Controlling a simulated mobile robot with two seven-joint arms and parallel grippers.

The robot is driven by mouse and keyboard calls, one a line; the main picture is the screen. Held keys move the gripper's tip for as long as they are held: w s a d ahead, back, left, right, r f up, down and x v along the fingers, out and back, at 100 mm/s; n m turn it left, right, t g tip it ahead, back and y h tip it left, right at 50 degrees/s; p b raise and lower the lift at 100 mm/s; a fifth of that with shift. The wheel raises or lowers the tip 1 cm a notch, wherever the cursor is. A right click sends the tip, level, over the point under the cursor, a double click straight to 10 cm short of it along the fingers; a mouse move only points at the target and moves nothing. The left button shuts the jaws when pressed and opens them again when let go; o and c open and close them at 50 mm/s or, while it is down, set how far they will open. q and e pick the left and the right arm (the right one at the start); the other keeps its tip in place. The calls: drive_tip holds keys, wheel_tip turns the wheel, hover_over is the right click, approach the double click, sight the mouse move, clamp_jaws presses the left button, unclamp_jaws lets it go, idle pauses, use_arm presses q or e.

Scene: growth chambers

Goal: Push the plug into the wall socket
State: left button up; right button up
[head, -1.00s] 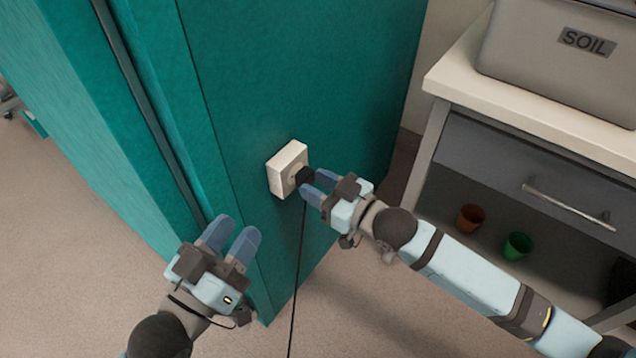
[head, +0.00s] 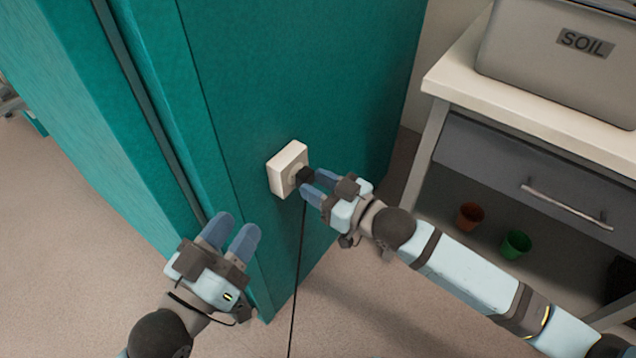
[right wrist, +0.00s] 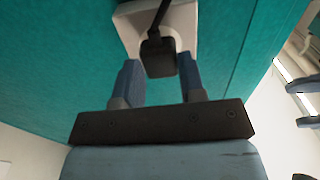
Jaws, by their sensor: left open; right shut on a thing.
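The white wall socket (head: 287,168) is fixed to the side of the teal cabinet. The black plug (head: 305,175) is at the socket's face, with its cord hanging down. Whether its pins are fully in is hidden. My right gripper (head: 313,184) is shut on the plug from the right. In the right wrist view the plug (right wrist: 158,54) sits between the blue fingertips, in front of the white socket (right wrist: 188,25). My left gripper (head: 236,224) is open and empty, below and left of the socket, close to the cabinet.
The teal cabinet (head: 300,70) fills the middle. A bench with a drawer (head: 540,165) stands at right, carrying a grey soil bin (head: 560,65). An orange pot (head: 470,216) and a green pot (head: 516,244) are under it. The black cord (head: 299,255) hangs in front of the cabinet.

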sight(311, 182)
use_arm(q)
drive_tip(key=shift+r, duration=0.25)
use_arm(e)
drive_tip(key=shift+w+a, duration=0.25)
drive_tip(key=shift+a, duration=0.1)
idle(0.4)
drive_tip(key=o, duration=1)
drive_tip(key=p+v, duration=0.1)
drive_tip(key=v, duration=0.3)
drive_tip(key=shift+d+p, duration=0.1)
drive_tip(key=shift+p, duration=0.2)
use_arm(q)
drive_tip(key=a+f+g+y+p, duration=0.1)
drive_tip(key=a+f+g+y, duration=0.2)
drive_tip(key=f, duration=0.5)
drive_tip(key=shift+f+p, duration=0.2)
drive_tip(key=shift+p, duration=0.15)
use_arm(e)
drive_tip(key=v, duration=0.9)
drive_tip(key=shift+s+d, duration=0.2)
drive_tip(key=shift+s, duration=0.05)
use_arm(q)
drive_tip(key=shift+s, duration=0.15)
